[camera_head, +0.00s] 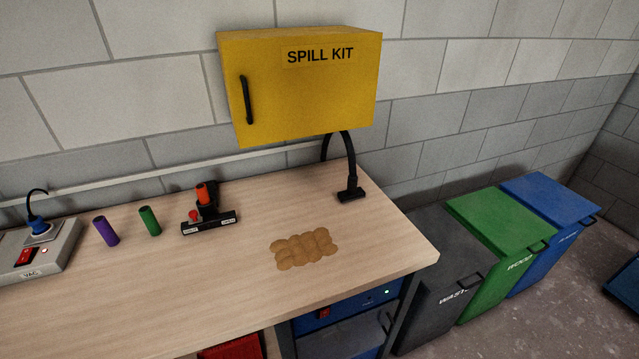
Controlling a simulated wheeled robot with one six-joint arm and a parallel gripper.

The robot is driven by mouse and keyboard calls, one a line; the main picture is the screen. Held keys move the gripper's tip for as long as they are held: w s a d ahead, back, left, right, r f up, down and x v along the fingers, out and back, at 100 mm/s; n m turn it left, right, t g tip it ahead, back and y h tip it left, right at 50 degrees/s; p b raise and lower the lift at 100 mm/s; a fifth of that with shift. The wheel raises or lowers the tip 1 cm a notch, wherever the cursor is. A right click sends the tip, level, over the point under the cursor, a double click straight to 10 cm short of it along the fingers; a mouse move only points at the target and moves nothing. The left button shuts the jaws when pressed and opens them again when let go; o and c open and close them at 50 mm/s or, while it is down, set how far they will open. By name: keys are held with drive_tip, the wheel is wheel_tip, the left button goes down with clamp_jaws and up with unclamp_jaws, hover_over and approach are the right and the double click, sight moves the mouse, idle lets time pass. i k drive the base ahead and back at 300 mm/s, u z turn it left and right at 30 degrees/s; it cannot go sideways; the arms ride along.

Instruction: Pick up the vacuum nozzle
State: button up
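The black vacuum nozzle (350,194) rests on the back right part of the wooden workbench (200,290). A black hose (350,153) arches up from it and goes down behind the bench's back edge, below the yellow cabinet. A tan, lumpy patch (305,249) lies on the bench in front of the nozzle and to its left, apart from it. My gripper is not in view.
A yellow SPILL KIT cabinet (300,90) hangs above the nozzle. A black holder (208,222) with an orange cylinder, purple (106,231) and green (150,221) cylinders, and a VAC switch box (38,252) stand left. Lidded bins (495,222) stand right.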

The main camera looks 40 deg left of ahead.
sight(353, 193)
drive_tip(key=u, duration=1.1)
drive_tip(key=i, duration=0.95)
drive_tip(key=u, duration=1.1)
